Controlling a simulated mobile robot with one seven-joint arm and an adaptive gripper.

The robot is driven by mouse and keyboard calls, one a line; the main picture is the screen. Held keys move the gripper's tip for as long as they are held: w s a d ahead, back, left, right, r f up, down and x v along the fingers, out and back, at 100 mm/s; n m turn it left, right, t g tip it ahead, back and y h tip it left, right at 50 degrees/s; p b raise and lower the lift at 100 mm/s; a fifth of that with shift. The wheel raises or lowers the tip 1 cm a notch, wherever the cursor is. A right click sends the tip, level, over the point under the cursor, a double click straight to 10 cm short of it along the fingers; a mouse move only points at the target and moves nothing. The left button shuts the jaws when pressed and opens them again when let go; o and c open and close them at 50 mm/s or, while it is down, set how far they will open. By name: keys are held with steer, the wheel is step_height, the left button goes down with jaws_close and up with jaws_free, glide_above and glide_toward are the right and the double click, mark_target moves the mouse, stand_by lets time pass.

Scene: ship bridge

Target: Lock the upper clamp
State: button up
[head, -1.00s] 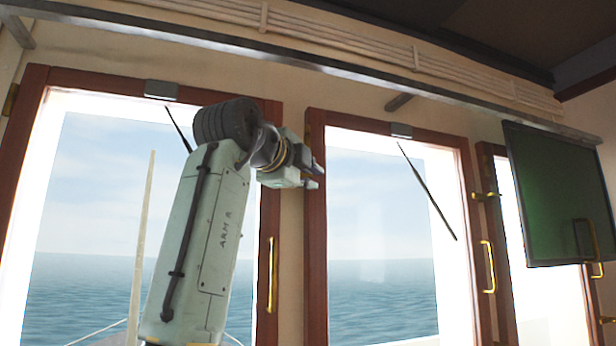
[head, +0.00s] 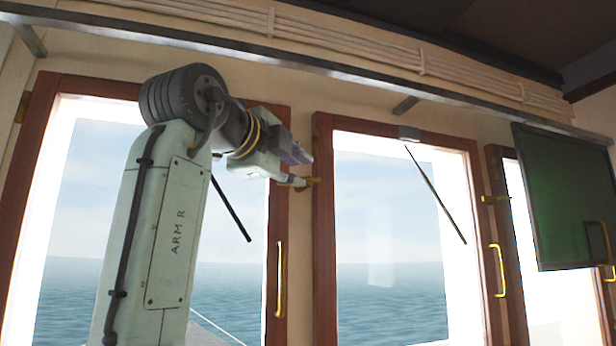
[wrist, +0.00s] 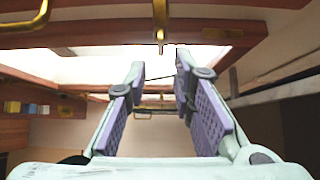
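A small brass upper clamp (head: 312,181) sits on the wooden frame between the left and middle windows in the head view. My gripper (head: 304,170) is beside it, its fingers pointing right and the lower fingertip overlapping or very near the clamp. I cannot tell whether they touch. In the wrist view my gripper (wrist: 161,66) has its two purple-padded fingers apart, with nothing between them. A brass piece (wrist: 160,22) hangs at the top centre there, beyond the fingertips; it may be the clamp.
A yellow handle (head: 279,279) is lower on the left window frame (head: 278,210). A similar brass clamp (head: 495,199) and handle (head: 497,270) are on the middle window's right side. A dark screen (head: 563,200) hangs at right. A metal rail (head: 300,68) runs above the windows.

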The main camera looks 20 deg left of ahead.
steer(key=shift+s+a, duration=0.15)
steer(key=shift+s, duration=0.65)
steer(key=shift+s+a, duration=0.15)
steer(key=shift+s, duration=0.6)
